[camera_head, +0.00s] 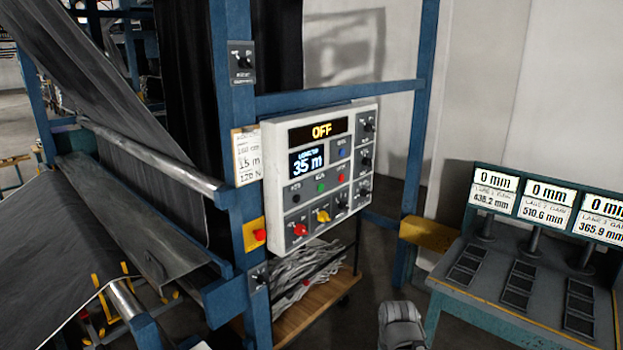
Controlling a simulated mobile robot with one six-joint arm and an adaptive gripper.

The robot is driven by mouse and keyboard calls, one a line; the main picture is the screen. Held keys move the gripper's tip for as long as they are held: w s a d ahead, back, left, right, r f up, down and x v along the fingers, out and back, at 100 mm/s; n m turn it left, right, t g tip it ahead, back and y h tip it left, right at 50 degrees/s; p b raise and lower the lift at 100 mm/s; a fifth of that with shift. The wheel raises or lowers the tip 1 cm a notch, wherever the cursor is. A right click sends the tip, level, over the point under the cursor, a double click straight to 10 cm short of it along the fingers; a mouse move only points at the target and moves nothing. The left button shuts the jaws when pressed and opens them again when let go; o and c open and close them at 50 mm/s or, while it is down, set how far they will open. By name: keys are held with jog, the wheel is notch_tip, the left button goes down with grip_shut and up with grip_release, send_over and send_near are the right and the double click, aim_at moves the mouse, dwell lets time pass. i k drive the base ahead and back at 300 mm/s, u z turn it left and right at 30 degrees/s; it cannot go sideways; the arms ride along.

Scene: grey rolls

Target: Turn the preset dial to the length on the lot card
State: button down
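The control panel (319,238) is a pale box on a blue frame post. Its blue length display (307,162) reads 35 m, and the amber display (322,130) above reads OFF. The lot card (247,157) hangs just left of the panel; its large middle line reads 15 m, with 120 N below. Dark dials (367,125) run down the panel's right side; their labels are too small to tell which is the preset dial. A grey rounded part at the bottom edge looks like part of my arm. No gripper fingers show, and nothing touches the panel.
The panel also carries a red knob (300,230), a yellow knob (322,216) and small buttons. A red button on a yellow plate (254,235) sits below the card. A bench (447,286) with lane displays stands at right. Dark sheet and rollers fill the left.

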aim_at(364, 193)
jog(key=u, duration=0.3)
jog(key=i, duration=1)
jog(key=z, duration=0.45)
